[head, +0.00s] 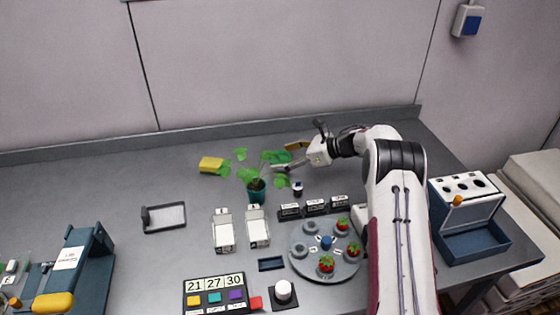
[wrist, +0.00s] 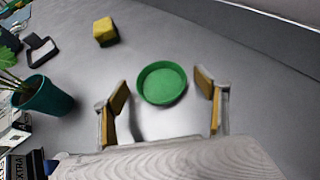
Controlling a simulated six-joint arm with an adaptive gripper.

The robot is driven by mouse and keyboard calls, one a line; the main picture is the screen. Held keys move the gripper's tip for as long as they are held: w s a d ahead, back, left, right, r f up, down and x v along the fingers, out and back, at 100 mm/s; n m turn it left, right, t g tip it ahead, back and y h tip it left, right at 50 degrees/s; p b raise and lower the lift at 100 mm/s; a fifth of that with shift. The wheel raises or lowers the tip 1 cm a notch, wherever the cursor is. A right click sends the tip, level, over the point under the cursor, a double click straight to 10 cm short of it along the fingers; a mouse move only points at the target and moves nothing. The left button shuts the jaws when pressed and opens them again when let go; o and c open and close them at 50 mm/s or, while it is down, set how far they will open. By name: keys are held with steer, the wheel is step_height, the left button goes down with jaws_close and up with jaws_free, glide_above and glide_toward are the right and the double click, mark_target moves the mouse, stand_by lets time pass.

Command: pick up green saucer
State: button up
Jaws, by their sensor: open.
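The green saucer (wrist: 162,84) is a round, shallow, empty dish lying on the grey table. In the wrist view it sits between and slightly beyond the two fingertips, with a gap on each side. My gripper (wrist: 161,92) is open, with tan pads facing each other, and it holds nothing. In the head view my gripper (head: 290,156) reaches left over the back of the table. A patch of green shows between its fingers there, close to the plant's leaves, which makes the saucer's outline hard to tell.
A potted plant (head: 255,188) in a teal pot stands left of my gripper; its pot also shows in the wrist view (wrist: 45,97). A yellow block (head: 211,164) lies farther left. The table's raised back edge (head: 225,132) runs behind. A round berry tray (head: 318,275) lies in front.

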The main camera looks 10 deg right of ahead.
steer(key=c, duration=1)
steer(key=shift+r, duration=0.1)
steer(key=shift+r, duration=4.95)
